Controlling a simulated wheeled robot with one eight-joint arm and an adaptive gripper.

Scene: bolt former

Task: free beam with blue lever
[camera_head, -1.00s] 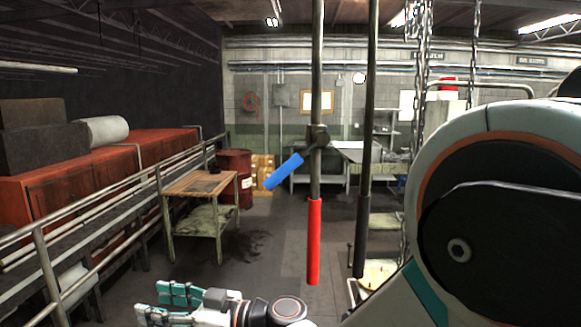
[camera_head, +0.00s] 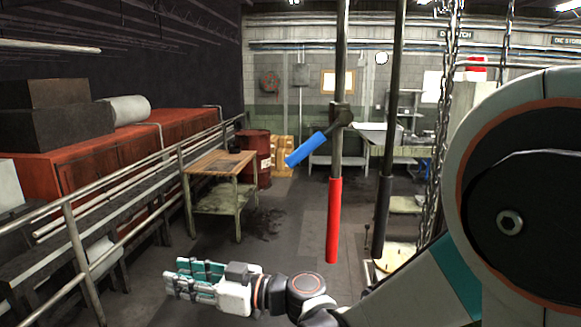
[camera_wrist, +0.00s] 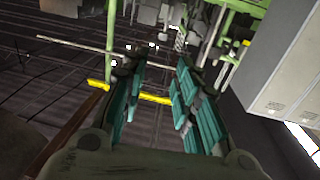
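The blue lever (camera_head: 306,150) is a short blue handle, tilted down to the left, joined by a dark clamp (camera_head: 341,116) to a grey vertical pole (camera_head: 341,55). The pole has a red sleeve (camera_head: 333,220) at its lower end. A second dark pole with a black lower sleeve (camera_head: 383,215) hangs to its right. My gripper (camera_head: 178,279) is low in the head view, left of and below the lever, apart from it. In the wrist view my gripper (camera_wrist: 155,75) has its two teal-padded fingers spread with nothing between them. The lever is not recognisable in the wrist view.
A wooden-topped table (camera_head: 220,163), a dark red barrel (camera_head: 256,158) and yellow boxes (camera_head: 283,155) stand behind. A railing (camera_head: 80,265) runs along the left. A chain (camera_head: 442,120) hangs on the right. The floor around the red sleeve looks clear.

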